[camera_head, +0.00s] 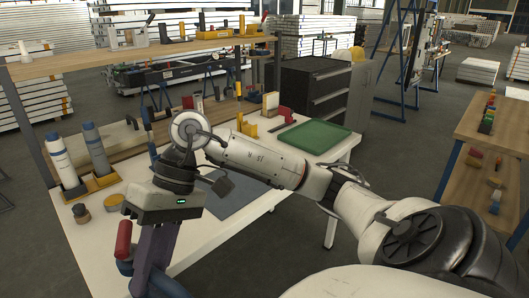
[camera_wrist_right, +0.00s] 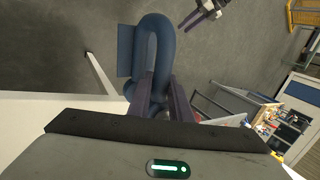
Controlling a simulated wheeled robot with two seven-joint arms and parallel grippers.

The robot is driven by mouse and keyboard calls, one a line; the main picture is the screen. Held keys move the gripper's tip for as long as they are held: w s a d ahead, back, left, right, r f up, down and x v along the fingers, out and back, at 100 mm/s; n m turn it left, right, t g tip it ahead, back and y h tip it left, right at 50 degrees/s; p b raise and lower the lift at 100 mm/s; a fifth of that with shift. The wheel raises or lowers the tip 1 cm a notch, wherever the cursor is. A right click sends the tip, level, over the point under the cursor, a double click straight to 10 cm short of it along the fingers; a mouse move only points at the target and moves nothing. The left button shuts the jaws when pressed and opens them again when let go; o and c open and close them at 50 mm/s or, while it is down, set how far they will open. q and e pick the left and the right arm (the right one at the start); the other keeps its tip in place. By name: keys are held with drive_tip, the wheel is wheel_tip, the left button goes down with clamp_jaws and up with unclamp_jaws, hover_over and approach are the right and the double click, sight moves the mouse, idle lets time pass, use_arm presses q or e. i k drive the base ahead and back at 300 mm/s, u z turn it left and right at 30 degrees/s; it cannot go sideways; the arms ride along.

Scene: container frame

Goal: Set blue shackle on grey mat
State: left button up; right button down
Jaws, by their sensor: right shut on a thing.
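The blue shackle (camera_wrist_right: 152,55) shows as a thick U-shaped loop between the two fingers of my right gripper (camera_wrist_right: 167,100) in the wrist view. The right gripper, also in the head view (camera_head: 150,262), points down with its fingers shut on the shackle.
A green tray (camera_head: 313,136) lies at the right end. A red cylinder (camera_head: 123,239) shows beside the gripper. A wooden shelf (camera_head: 130,54) stands behind.

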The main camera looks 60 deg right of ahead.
sight(247, 180)
drive_tip(key=k, duration=0.85)
drive_tip(key=z, duration=0.6)
drive_tip(key=i, duration=0.5)
drive_tip(key=z, duration=0.55)
drive_tip(key=i, duration=0.9)
drive_tip(key=u, duration=0.55)
